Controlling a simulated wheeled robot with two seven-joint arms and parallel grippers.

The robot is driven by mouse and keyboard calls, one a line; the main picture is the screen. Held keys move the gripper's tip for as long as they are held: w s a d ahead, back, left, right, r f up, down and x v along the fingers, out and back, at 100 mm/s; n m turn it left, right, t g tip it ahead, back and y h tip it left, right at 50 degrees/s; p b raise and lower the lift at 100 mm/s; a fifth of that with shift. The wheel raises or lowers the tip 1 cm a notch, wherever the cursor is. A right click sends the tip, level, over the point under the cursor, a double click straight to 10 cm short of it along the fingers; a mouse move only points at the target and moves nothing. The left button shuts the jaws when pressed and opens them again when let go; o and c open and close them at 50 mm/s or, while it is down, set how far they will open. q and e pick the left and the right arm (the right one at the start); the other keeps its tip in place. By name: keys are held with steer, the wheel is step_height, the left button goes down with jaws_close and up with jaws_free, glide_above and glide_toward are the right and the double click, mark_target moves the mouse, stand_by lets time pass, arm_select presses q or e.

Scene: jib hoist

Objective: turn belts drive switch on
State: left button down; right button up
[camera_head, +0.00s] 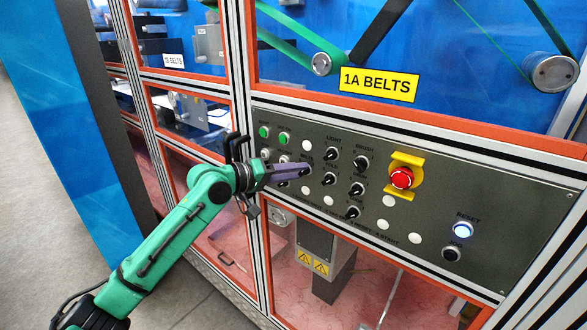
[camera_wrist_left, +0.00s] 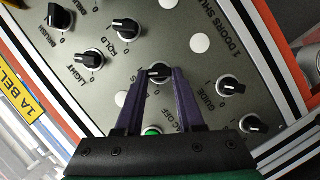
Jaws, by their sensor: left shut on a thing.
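The grey control panel (camera_head: 425,228) carries several black rotary switches. My left gripper (camera_head: 304,171) reaches it from the left, its purple fingers at a black rotary switch left of the LIGHT and FOLD switches. In the left wrist view the two fingertips (camera_wrist_left: 160,72) are closed on either side of this black rotary switch (camera_wrist_left: 160,70). Its label is mostly hidden by the fingers, so I cannot read whether it says belts drive. Its exact setting is also unclear. My right gripper is not in view.
LIGHT (camera_wrist_left: 89,60), FOLD (camera_wrist_left: 126,28) and GUIDE (camera_wrist_left: 230,88) switches sit close around the held one. A red emergency button (camera_head: 401,177) on a yellow mount and a lit RESET button (camera_head: 462,230) are farther right. The 1A BELTS sign (camera_head: 379,84) is above the panel.

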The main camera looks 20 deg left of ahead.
arm_select(q)
steer(key=shift+d+m+y+p, duration=0.1)
steer(key=shift+m+y+p, duration=0.5)
steer(key=shift+m, duration=0.3)
steer(key=shift+f, duration=0.1)
steer(key=shift+s, duration=0.1)
steer(key=c, duration=0.5)
jaws_free()
